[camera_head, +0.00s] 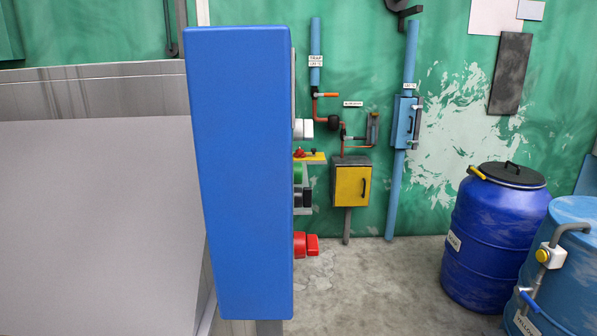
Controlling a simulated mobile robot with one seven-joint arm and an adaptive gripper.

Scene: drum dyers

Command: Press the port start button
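A tall blue control box (240,175) stands near the middle, its side face toward me. Its controls stick out from the right edge and I see them only in profile. From top to bottom they are a white button (303,129), a yellow plate (316,158) with small red and dark parts on top, a green button (298,174), a black part (306,197) and a red button (306,245). No label on the control face is readable, so I cannot tell which one is the port start button. My gripper is not in view.
A grey metal surface (95,220) fills the left side. A dark blue drum (490,240) and a lighter blue drum (570,275) stand at the right. A yellow box (351,184) and pipes (398,180) are against the green wall. Bare floor (375,280) lies between box and drums.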

